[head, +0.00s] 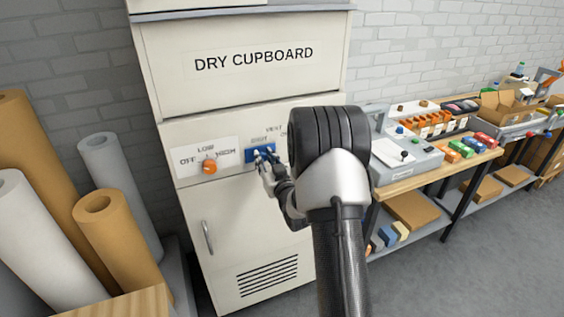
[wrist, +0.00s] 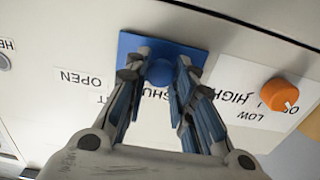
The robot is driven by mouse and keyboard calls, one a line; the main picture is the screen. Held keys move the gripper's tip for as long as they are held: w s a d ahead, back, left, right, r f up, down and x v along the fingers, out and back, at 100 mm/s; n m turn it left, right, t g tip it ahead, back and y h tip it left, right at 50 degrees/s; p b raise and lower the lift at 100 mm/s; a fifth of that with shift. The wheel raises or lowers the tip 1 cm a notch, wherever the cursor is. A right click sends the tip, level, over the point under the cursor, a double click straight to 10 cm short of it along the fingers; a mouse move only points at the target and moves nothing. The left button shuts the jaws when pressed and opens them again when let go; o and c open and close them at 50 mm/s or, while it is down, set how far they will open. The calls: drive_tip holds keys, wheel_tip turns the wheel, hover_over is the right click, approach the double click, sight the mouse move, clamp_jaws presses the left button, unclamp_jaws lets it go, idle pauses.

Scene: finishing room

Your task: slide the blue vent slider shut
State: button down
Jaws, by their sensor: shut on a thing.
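The blue vent slider (head: 250,156) is on the front panel of the dry cupboard (head: 244,91). In the wrist view, which is upside down, it is a blue plate (wrist: 130,42) with a round blue knob (wrist: 160,72). My gripper (head: 263,154) reaches the slider from the front, its two fingers (wrist: 159,68) shut on either side of the knob. The plate lies beside the partly hidden SHUT label (wrist: 155,93); the OPEN label (wrist: 82,78) is further left in the wrist view. My fingers and arm hide part of the panel.
An orange OFF/LOW/HIGH knob (head: 209,166) is just left of the slider in the head view. Paper rolls (head: 115,240) stand at the left. A workbench (head: 450,160) with boxes and parts is at the right. The cupboard door has a handle (head: 208,238).

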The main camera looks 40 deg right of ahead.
drive_tip(key=shift+w+a, duration=0.1)
drive_tip(key=shift+a, duration=0.15)
drive_tip(key=c, duration=1.4)
unclamp_jaws()
drive_tip(key=shift+a, duration=0.15)
drive_tip(key=shift+o, duration=0.2)
drive_tip(key=v, duration=1.2)
